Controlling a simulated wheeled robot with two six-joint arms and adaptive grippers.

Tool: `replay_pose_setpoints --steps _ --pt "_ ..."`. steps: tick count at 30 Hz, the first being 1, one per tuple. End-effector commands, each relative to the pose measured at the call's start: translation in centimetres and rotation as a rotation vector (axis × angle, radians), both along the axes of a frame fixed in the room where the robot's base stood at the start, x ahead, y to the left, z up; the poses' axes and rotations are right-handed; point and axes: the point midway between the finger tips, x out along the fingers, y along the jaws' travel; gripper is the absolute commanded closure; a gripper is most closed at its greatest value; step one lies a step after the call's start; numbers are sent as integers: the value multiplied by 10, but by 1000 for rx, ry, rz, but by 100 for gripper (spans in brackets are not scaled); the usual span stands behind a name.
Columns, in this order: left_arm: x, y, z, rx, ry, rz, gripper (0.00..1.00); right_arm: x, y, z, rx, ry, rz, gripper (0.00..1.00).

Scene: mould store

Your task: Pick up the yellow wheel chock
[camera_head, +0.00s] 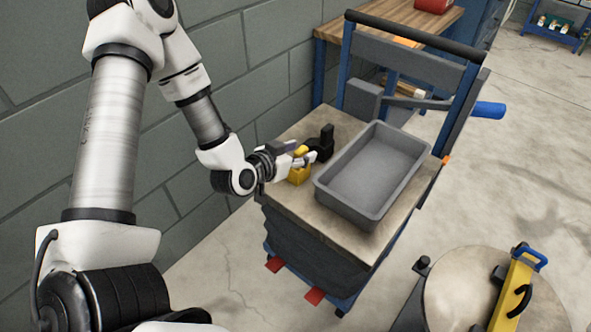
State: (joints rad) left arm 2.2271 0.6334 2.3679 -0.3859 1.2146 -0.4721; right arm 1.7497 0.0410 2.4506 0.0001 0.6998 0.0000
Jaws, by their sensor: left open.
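The yellow wheel chock (298,176) sits on the top of the lift cart (346,240), left of the grey tray. My left gripper (306,157) is at the chock, its fingers reaching over and beside the chock's upper part. The gripper is open, and part of the chock is hidden by it. I cannot tell whether the fingers touch the chock. My right gripper is not in view.
A grey empty tray (372,178) stands just right of the chock. A black object (325,142) stands close behind the gripper. A block wall (180,150) runs along the left. A round-topped drum (470,290) with a yellow tool (512,290) is front right.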

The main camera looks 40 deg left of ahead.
Motion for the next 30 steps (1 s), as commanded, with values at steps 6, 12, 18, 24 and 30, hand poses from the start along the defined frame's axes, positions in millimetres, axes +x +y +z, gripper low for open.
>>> replay_pose_setpoints --steps 6,12,18,24,30 --pt "12 -1 -5 -3 0 1 48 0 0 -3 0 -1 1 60" --pt "12 -1 -5 -2 0 2 87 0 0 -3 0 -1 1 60" --pt "12 -1 -5 -1 0 2 100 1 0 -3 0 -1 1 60" --pt "12 -1 -3 -2 0 2 100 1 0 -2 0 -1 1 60" --pt "12 -1 34 -4 -4 2 100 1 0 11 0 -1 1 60"
